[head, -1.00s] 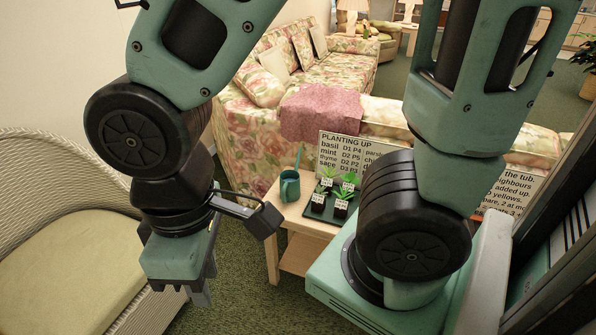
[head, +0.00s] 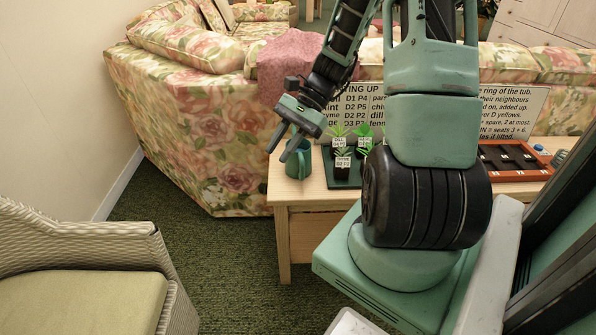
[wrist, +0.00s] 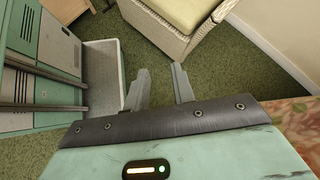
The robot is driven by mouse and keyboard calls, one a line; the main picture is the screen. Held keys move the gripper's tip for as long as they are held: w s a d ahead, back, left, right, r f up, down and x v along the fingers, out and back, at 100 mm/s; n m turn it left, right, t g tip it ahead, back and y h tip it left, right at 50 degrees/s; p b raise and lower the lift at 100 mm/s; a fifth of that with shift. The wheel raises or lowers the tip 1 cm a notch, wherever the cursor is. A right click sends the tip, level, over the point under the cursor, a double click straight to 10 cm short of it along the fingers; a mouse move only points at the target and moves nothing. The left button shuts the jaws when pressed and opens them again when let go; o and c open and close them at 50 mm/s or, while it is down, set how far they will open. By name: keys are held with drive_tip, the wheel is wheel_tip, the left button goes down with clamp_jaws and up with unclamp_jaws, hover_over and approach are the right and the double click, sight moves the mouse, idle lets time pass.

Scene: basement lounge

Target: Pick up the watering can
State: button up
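The teal watering can (head: 299,164) stands upright at the left end of the light wooden table (head: 284,192), beside small potted seedlings. It looks like a teal mug-shaped vessel, its upper part partly hidden by my gripper. My gripper (head: 277,155) is open and empty in the head view, with its two fingers pointing down and left, just in front of or above the can; the exact gap cannot be told. In the wrist view my open fingers (wrist: 160,72) have only carpet between them, and the can is not seen there.
Labelled seedlings (head: 342,164) stand on a dark green tray, with a printed sign (head: 390,98) behind. A brown tray with dark compartments (head: 510,160) lies to the right. A floral sofa (head: 200,130) is behind; a wicker chair (head: 80,285) is left. Carpet between is clear.

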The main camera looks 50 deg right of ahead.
drive_tip(key=s+d+f+m+t+h+b, duration=0.1)
drive_tip(key=s+d+f+m+t+b, duration=0.4)
drive_tip(key=d, duration=0.5)
drive_tip(key=s+d+f+m+t+h+b, duration=0.1)
drive_tip(key=s+d+f+m+t+b, duration=0.15)
drive_tip(key=d+f+m+t, duration=0.4)
drive_tip(key=shift+m+g, duration=0.35)
drive_tip(key=shift+g, duration=0.6)
drive_tip(key=w+a+f+b, duration=0.1)
drive_tip(key=w+f, duration=0.1)
drive_tip(key=w+a+f+b, duration=0.1)
drive_tip(key=w, duration=0.2)
drive_tip(key=w+a+f+b, duration=0.1)
drive_tip(key=w+f, duration=0.1)
drive_tip(key=w, duration=0.1)
drive_tip(key=shift+f, duration=0.3)
drive_tip(key=b+x, duration=0.2)
drive_tip(key=x, duration=0.3)
drive_tip(key=shift+w+a+f, duration=0.1)
drive_tip(key=shift+w+a, duration=0.05)
clamp_jaws()
